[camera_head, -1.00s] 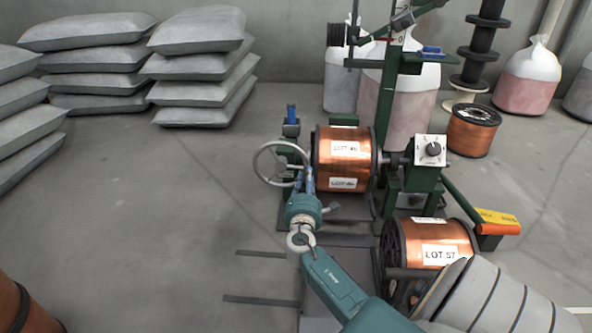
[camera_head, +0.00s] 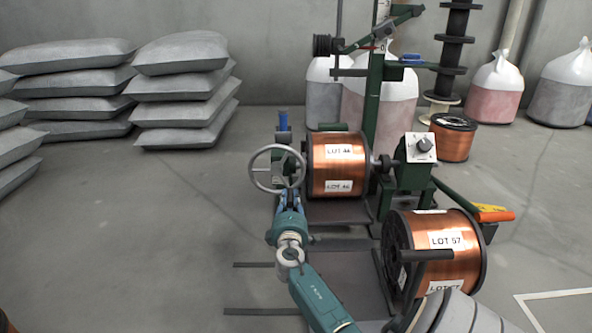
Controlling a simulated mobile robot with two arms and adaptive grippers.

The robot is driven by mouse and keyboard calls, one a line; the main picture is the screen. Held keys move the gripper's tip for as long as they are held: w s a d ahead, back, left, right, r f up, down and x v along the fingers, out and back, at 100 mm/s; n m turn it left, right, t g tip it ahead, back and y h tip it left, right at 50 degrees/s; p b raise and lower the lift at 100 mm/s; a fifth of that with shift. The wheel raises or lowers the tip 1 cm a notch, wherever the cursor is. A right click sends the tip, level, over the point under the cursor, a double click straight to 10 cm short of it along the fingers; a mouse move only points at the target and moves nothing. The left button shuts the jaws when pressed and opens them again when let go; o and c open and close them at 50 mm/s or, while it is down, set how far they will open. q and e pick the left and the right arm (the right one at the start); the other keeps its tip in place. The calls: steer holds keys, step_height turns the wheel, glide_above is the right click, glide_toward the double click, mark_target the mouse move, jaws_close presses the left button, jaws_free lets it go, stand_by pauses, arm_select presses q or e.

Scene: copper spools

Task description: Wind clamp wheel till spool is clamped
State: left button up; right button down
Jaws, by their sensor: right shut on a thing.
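The clamp wheel (camera_head: 254,171) is a grey spoked handwheel on the left side of the green stand. The copper spool labelled LOT 46 (camera_head: 338,165) sits in the stand just right of the wheel. Its left side is partly hidden by the wheel mount. My right gripper (camera_head: 290,188) reaches up from below and is shut on the lower right rim of the wheel. My left gripper is not in view.
A second copper spool, LOT 57 (camera_head: 440,238), lies in front at the right, close to my right arm. A control box with a knob (camera_head: 424,146) and an orange-ended lever (camera_head: 494,215) stand right. Grey sacks (camera_head: 185,90) are stacked at back left. The floor at left is clear.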

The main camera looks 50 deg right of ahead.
steer(key=shift+w+a+f+m, duration=0.45)
steer(key=shift+f+m, duration=0.15)
steer(key=shift+m, duration=0.4)
steer(key=w+a+m, duration=0.4)
steer(key=w+m, duration=0.1)
steer(key=m, duration=0.3)
steer(key=shift+a+r, duration=0.15)
steer(key=shift+r, duration=0.05)
steer(key=c, duration=1.6)
jaws_free()
steer(key=shift+w+a, duration=0.1)
steer(key=shift+o, duration=0.2)
steer(key=shift+r, duration=0.1)
